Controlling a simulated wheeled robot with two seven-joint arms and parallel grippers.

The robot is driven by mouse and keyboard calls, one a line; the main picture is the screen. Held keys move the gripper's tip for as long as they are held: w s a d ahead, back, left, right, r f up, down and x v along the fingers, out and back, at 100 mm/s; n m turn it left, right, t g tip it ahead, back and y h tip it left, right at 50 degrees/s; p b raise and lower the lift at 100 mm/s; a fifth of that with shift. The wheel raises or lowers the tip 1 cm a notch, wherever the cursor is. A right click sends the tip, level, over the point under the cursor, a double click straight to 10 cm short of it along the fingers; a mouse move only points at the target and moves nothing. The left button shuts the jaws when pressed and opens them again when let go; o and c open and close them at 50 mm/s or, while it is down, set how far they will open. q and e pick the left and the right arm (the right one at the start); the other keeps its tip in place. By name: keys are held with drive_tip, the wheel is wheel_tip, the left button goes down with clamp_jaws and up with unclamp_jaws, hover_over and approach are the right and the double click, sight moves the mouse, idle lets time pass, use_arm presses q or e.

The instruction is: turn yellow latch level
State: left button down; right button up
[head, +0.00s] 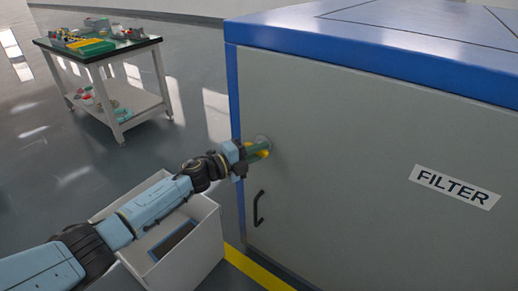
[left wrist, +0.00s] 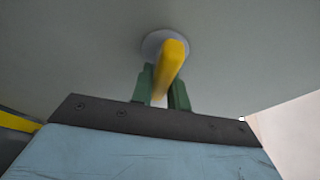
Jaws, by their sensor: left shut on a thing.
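The yellow latch (left wrist: 170,68) sticks out from a round pale base (left wrist: 152,42) on the cabinet's grey panel. In the left wrist view it looks tilted a little off straight. My left gripper (left wrist: 166,90) has its two green fingers on either side of the latch and is shut on it. In the head view the left gripper (head: 256,149) is at the panel near the cabinet's left edge, and its fingers hide most of the latch (head: 264,153). My right gripper is not in view.
The grey cabinet with a blue top (head: 380,40) carries a FILTER label (head: 454,187) and a black handle (head: 258,208) below the latch. A white bin (head: 205,245) stands under my left arm. A cart (head: 100,58) with tools stands back left; the floor between is clear.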

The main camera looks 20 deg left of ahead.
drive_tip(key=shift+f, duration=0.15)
use_arm(q)
drive_tip(key=c, duration=1.4)
unclamp_jaws()
drive_tip(key=shift+o, duration=0.2)
